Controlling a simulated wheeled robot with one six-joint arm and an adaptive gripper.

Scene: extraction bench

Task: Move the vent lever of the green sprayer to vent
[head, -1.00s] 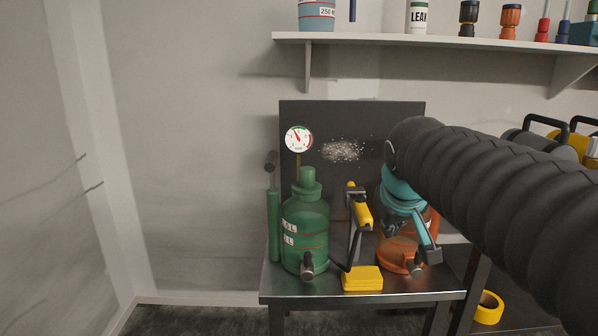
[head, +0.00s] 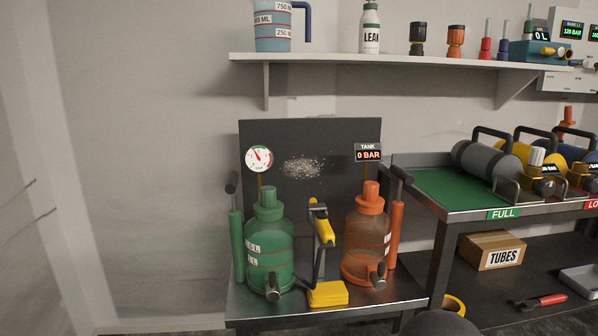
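The green sprayer (head: 268,250) stands upright at the left of the metal bench (head: 390,304). A round dial gauge (head: 259,159) rises above it on a thin stem, its needle pointing up and left. A grey cylindrical fitting (head: 272,289) sticks out at the front of its base; I cannot tell whether this is the vent lever or how it is set. A green pump tube with a dark handle (head: 233,183) stands at its left side. My gripper is not in view; only a dark rounded part of my arm shows at the bottom edge.
An orange sprayer (head: 367,235) with a "0 BAR" tank display (head: 368,153) stands to the right. A yellow-handled spray wand (head: 321,232) and its yellow base (head: 328,294) stand between the sprayers. A dark backboard (head: 320,135) rises behind. A bench with cylinders (head: 480,160) is at right.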

